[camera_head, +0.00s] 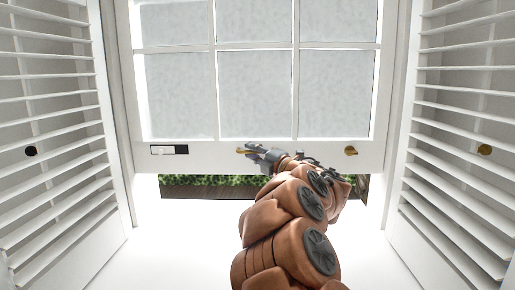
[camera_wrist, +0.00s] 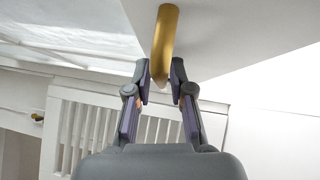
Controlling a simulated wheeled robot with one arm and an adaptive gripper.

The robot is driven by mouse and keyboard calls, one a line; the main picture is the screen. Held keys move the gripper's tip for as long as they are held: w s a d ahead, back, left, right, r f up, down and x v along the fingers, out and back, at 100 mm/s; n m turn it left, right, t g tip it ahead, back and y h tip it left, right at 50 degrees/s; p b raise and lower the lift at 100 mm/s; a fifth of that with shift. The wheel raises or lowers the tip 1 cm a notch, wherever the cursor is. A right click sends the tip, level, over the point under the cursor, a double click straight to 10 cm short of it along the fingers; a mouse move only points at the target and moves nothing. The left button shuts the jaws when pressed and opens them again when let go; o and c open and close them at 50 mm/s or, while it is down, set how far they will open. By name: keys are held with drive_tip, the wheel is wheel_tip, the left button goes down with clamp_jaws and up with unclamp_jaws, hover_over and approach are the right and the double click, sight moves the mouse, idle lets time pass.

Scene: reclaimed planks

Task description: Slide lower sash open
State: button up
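The lower sash (camera_head: 268,155) is a white framed window panel with frosted panes. It stands raised a little, with a strip of greenery showing under its bottom rail. A brass handle (camera_head: 245,151) sits left of centre on that rail. My gripper (camera_head: 262,154) is at this handle in the head view. In the wrist view, the brass handle (camera_wrist: 166,35) runs down between my two fingertips (camera_wrist: 160,77), which are drawn close in around its end. The fingers appear shut on the handle, though contact on both sides is hard to see.
A second brass handle (camera_head: 351,151) sits right on the rail, and a black-and-white fitting (camera_head: 168,150) sits left. White louvred shutters flank the window, the left one (camera_head: 60,190) with a black knob (camera_head: 31,151), the right one (camera_head: 460,190) with a brass knob (camera_head: 484,150).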

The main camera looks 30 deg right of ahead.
drive_tip(key=v, duration=1.2)
drive_tip(key=shift+a+r, duration=0.1)
idle(0.4)
drive_tip(key=d+r+m+g+h+p, duration=0.2)
drive_tip(key=r+m+h+p, duration=0.3)
drive_tip(key=r+m+h, duration=0.15)
drive_tip(key=d+r+m+g+h+p, duration=0.1)
drive_tip(key=d+r+m+h+p, duration=0.2)
drive_tip(key=r+m+h+p, duration=0.35)
drive_tip(key=s+a+f+m+g+y+p, duration=0.3)
drive_tip(key=s+a+f+m+g+p, duration=0.3)
drive_tip(key=a, duration=0.3)
drive_tip(key=s+a+f+m+g+y+p, duration=0.2)
drive_tip(key=s+a+f+m+g+p, duration=0.15)
drive_tip(key=s+a+g+p, duration=0.45)
drive_tip(key=s+a+n+g+y+p, duration=0.1)
drive_tip(key=s+a+g+y+p, duration=0.3)
drive_tip(key=s+a, duration=1.2)
drive_tip(key=shift+s+a+f+y, duration=0.2)
drive_tip(key=shift+s+a+y, duration=0.25)
drive_tip(key=shift+a, duration=0.3)
